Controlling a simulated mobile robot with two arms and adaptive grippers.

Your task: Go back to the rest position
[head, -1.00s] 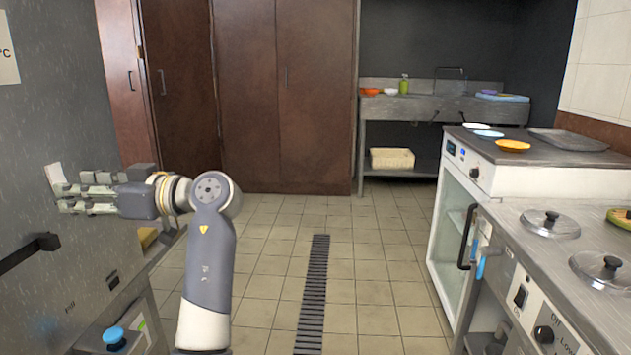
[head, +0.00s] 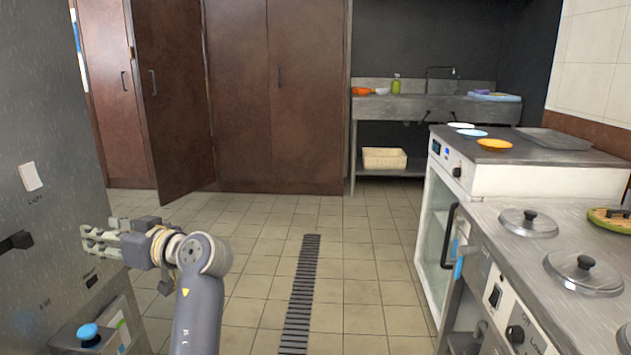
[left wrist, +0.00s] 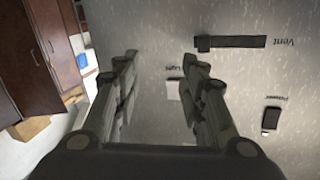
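My left gripper (head: 84,240) is at the lower left in the head view, in front of the grey metal panel of the appliance (head: 45,120). In the left wrist view its two fingers (left wrist: 160,65) stand apart with nothing between them, so it is open and empty. A white switch marked Light (head: 30,176) sits on the panel above and left of the fingers; it also shows between the fingertips in the left wrist view (left wrist: 174,89). I cannot tell the exact gap between fingers and panel. My right gripper is not in view.
A blue knob (head: 88,331) and a dark handle (head: 16,241) stick out of the appliance at left. A counter with lidded pots (head: 583,271) and a glass-door unit (head: 435,225) stand at right. The tiled floor (head: 370,265) between is clear. A brown cabinet door (head: 172,100) stands open.

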